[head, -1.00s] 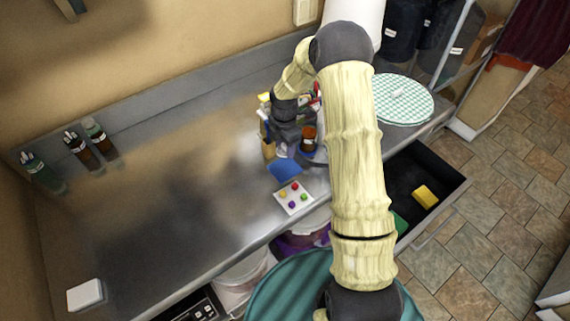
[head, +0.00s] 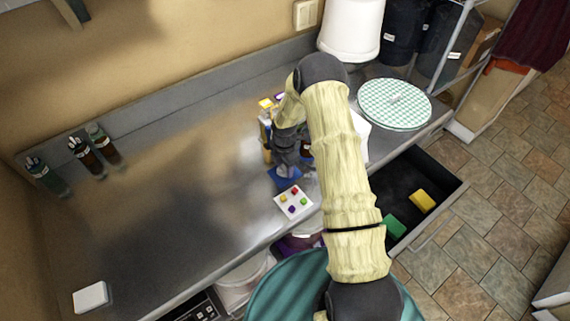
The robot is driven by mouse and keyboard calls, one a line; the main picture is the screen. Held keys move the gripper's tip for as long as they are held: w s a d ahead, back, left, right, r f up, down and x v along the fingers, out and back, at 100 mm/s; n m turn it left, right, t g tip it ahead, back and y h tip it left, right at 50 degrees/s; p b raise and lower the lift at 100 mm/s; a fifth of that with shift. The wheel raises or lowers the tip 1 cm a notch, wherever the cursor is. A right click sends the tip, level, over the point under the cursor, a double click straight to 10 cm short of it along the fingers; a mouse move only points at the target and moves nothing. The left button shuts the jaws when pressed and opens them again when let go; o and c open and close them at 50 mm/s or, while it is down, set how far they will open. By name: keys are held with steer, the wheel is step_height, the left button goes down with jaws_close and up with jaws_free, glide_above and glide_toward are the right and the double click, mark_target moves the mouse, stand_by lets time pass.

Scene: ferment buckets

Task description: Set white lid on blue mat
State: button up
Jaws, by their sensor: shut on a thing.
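The blue mat (head: 284,177) lies on the steel counter near its front edge, partly covered by my gripper. My gripper (head: 289,166) points down just over the mat, small and dark in the head view. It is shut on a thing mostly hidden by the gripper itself. A pale patch (head: 309,183) at its lower right looks like part of the white lid, but its outline is unclear. I cannot tell whether the lid touches the mat.
A white card with coloured dots (head: 293,203) lies just in front of the mat. Bottles and small items (head: 266,125) crowd behind the gripper. A checkered round cover (head: 395,104) and white bucket (head: 352,28) stand right. An open drawer (head: 440,178) juts out. The left counter is mostly clear.

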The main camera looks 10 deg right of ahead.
steer(key=shift+f, duration=0.2)
steer(key=o, duration=0.9)
steer(key=shift+o, duration=0.2)
steer(key=shift+r, duration=0.1)
step_height(320, 180, up, 12)
steer(key=b, duration=0.4)
steer(key=shift+r, duration=0.1)
